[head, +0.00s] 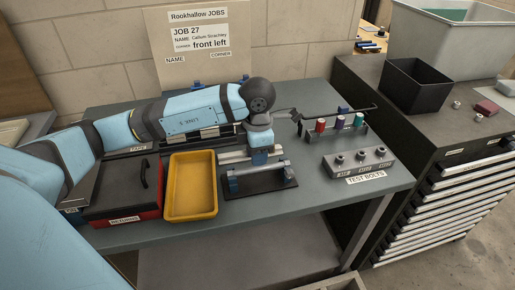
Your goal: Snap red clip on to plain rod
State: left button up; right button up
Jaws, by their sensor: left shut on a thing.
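My left gripper (260,153) points down over the middle of the bench. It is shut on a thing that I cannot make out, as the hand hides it. Below and in front of it, a plain horizontal rod (268,169) lies across two blue-grey holders on a black base plate (272,187). More silver bars (233,156) show just behind, partly hidden by the hand. A small red piece (320,125) stands in a rack to the right, beside a purple and a teal one; I cannot tell whether it is the red clip. My right gripper is not in view.
A yellow tray (191,214) and a red and black box (125,192) stand left of the rod. A grey test-bolt block (358,163) is at right, with a thin dark bent rod (345,112) behind it. A drawer cabinet (432,199) adjoins the bench. The front right bench top is clear.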

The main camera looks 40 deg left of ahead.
pick_arm(q)
jog(key=shift+f, duration=0.75)
jog(key=shift+b, duration=0.45)
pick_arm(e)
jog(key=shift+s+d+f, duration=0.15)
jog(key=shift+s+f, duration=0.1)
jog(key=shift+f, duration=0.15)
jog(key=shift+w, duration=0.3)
pick_arm(q)
jog(key=shift+f, duration=0.15)
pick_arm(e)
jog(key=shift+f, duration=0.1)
pick_arm(q)
jog(key=shift+f+b, duration=0.5)
jog(key=shift+b, duration=0.2)
jog(key=shift+f+b, duration=0.75)
jog(key=shift+f, duration=0.1)
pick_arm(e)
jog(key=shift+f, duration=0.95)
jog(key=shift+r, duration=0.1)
